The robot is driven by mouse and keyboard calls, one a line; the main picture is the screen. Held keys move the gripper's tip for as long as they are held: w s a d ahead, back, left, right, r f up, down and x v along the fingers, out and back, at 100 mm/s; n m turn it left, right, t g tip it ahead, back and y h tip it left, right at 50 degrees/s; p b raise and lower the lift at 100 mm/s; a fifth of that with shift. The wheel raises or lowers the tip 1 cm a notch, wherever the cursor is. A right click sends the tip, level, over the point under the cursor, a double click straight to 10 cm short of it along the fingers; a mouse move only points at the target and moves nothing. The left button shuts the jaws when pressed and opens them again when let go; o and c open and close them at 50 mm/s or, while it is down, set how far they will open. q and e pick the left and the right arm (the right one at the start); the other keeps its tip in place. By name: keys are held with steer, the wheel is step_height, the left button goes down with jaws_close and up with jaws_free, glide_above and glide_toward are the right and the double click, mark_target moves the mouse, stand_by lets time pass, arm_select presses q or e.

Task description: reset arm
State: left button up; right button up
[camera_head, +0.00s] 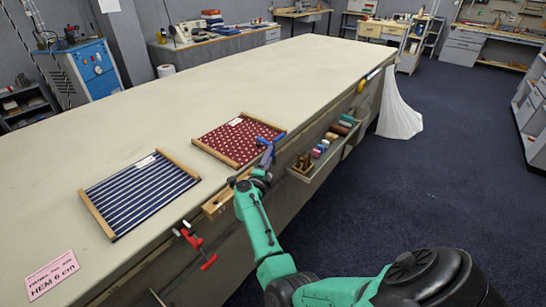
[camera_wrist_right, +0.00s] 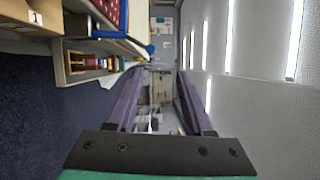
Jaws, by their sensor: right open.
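My right arm is green and reaches from the lower right to the table's near edge in the head view. Its purple gripper (camera_head: 267,155) is at the edge, beside the red dotted cloth in its wooden frame (camera_head: 226,142). In the right wrist view the two purple fingers (camera_wrist_right: 160,100) stand apart with nothing between them. My left gripper is not in view.
The long cloth table (camera_head: 265,75) is mostly bare. A blue striped cloth in a frame (camera_head: 140,193) and a pink label (camera_head: 52,275) lie on it. A red clamp (camera_head: 195,243) hangs at the near edge. A side tray (camera_head: 320,155) holds several spools.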

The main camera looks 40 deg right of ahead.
steer(key=s+a+f+n+y, duration=0.4)
steer(key=f+n, duration=0.3)
steer(key=f, duration=0.3)
steer(key=s+a+f+n+y, duration=0.4)
steer(key=f+n, duration=0.3)
steer(key=f, duration=0.3)
steer(key=s+a+f+n+y, duration=0.4)
steer(key=f+n+y, duration=0.15)
steer(key=f, duration=0.45)
steer(key=s+a+f+n+g+y+b, duration=0.1)
steer(key=s+f+n+g, duration=0.25)
steer(key=s+f, duration=0.5)
steer(key=s+a+f+n+g+y, duration=0.15)
steer(key=s+f+n, duration=0.3)
steer(key=s, duration=0.65)
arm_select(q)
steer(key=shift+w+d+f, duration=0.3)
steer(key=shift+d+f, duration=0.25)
arm_select(e)
steer(key=s+d+f+n+g, duration=0.1)
steer(key=s+f+n+g, duration=0.1)
steer(key=s, duration=0.7)
steer(key=s+d+f+n+g+h, duration=0.1)
steer(key=s+d+f+n+g, duration=0.1)
steer(key=s, duration=0.7)
steer(key=shift+d+f+g+h, duration=0.2)
steer(key=shift+g+h, duration=0.1)
steer(key=shift+g, duration=0.6)
